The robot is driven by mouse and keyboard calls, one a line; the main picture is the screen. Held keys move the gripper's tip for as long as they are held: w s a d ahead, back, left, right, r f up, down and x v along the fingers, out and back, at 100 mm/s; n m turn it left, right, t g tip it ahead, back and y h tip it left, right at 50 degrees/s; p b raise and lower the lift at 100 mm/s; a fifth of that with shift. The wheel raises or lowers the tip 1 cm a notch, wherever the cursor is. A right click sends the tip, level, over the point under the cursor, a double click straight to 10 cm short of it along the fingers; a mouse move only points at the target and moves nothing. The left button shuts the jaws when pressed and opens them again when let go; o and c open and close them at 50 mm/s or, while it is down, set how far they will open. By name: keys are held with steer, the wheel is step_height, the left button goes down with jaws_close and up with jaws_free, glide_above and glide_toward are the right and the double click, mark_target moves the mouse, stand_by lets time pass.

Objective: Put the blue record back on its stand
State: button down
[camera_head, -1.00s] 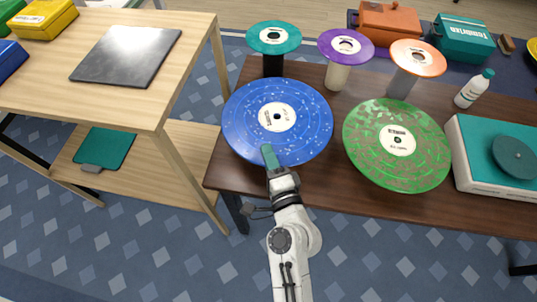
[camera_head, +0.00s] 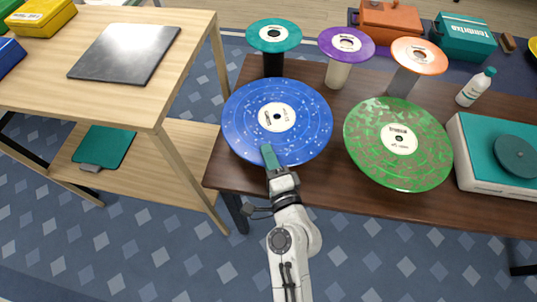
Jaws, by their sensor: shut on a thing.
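The blue speckled record (camera_head: 305,135) with a white label lies about level over the left part of the dark brown table (camera_head: 345,190). My gripper (camera_head: 268,152) is shut on its near rim, reaching in from the front. What is under the blue record is hidden, so I cannot tell whether it rests on a stand or is held above the table. No empty stand shows.
The large green record (camera_head: 425,165) is close on the right. Small teal (camera_head: 258,40), purple (camera_head: 360,50) and orange (camera_head: 425,68) records sit on posts behind. A white bottle (camera_head: 470,92) and a turntable (camera_head: 475,165) are at right. A light wooden table (camera_head: 120,110) is left.

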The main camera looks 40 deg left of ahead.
steer(key=shift+f, duration=0.2)
stand_by(0.3)
steer(key=c, duration=1.1)
jaws_free()
steer(key=shift+s+d+f, duration=0.1)
steer(key=b+v, duration=0.3)
steer(key=v, duration=0.7)
steer(key=shift+d, duration=0.25)
steer(key=shift+s, duration=0.1)
